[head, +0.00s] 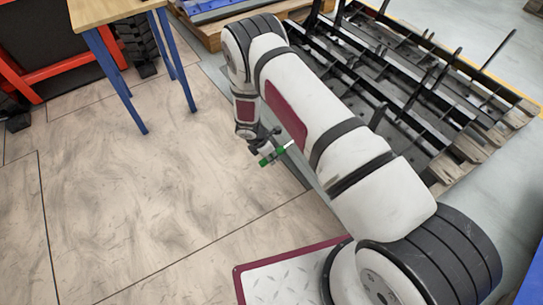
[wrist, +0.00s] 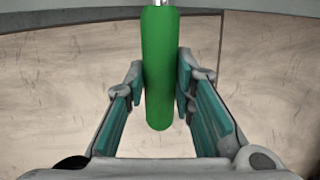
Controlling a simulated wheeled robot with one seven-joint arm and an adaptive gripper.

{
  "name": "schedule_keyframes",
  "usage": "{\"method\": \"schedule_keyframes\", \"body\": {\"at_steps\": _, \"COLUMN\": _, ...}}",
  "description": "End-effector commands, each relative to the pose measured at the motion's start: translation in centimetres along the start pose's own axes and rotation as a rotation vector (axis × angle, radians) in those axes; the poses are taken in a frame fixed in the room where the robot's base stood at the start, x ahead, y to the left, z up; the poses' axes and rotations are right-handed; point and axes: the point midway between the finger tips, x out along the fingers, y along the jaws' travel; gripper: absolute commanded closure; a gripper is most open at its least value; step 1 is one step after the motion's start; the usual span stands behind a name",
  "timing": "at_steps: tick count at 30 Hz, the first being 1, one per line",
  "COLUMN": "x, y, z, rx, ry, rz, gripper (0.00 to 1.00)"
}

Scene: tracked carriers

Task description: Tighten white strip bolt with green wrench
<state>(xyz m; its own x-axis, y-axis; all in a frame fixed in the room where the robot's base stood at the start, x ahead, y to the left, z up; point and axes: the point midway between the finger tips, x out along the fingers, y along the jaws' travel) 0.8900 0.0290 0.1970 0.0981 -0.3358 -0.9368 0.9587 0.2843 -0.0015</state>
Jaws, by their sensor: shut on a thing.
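My gripper (wrist: 160,88) is shut on the green handle of the wrench (wrist: 158,60), with a finger pad on each side of it. In the wrist view the handle points away from me, and a bit of bright metal shaft shows at the top edge. In the head view the wrench's green handle (head: 272,156) shows at my gripper (head: 266,150), held above the floor. I see no white strip or bolt that I can make out in either view.
A wooden table with blue legs (head: 120,75) stands at the upper left, beside a red and black frame (head: 60,65). Black metal racks (head: 400,80) on pallets fill the upper right. The pale scuffed floor (head: 150,200) at the left is clear.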

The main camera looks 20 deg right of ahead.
Motion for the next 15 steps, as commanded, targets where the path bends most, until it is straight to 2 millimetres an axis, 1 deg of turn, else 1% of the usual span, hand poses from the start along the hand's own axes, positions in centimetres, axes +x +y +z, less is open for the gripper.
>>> {"method": "schedule_keyframes", "body": {"at_steps": 5, "x": 0.0, "y": 0.79, "z": 0.08, "rx": 0.053, "ry": 0.0, "rz": -0.001, "gripper": 1.0}}
{"method": "schedule_keyframes", "body": {"at_steps": 15, "x": -0.05, "y": 0.11, "z": 0.06, "rx": 0.007, "ry": -0.001, "rz": 0.0, "gripper": 1.0}}
